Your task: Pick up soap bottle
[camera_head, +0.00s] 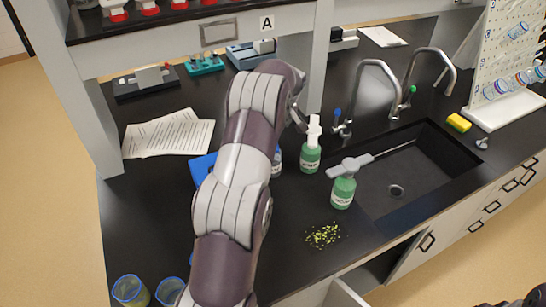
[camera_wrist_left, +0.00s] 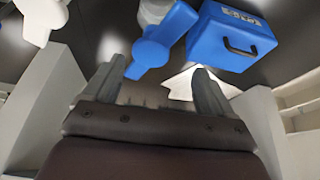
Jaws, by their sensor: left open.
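Two green bottles stand near the sink: one with a white pump (camera_head: 311,157), the other with a grey pump (camera_head: 343,191). A third bottle (camera_head: 276,162) is mostly hidden behind my left arm in the head view. My left gripper (camera_wrist_left: 163,88) is open, with nothing visible held between its fingers. In the left wrist view, a blue pump head (camera_wrist_left: 158,48) lies just beyond the fingers, apart from them. A white pump (camera_wrist_left: 42,16) shows at the upper left of that view.
A blue box (camera_wrist_left: 230,38) with a dark handle stands close to the blue pump. Papers (camera_head: 166,134) lie at left. The black sink (camera_head: 420,165) and two curved taps (camera_head: 358,85) are at right. Yellow-green bits (camera_head: 323,235) are scattered in front. Blue-rimmed beakers (camera_head: 130,291) stand front left.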

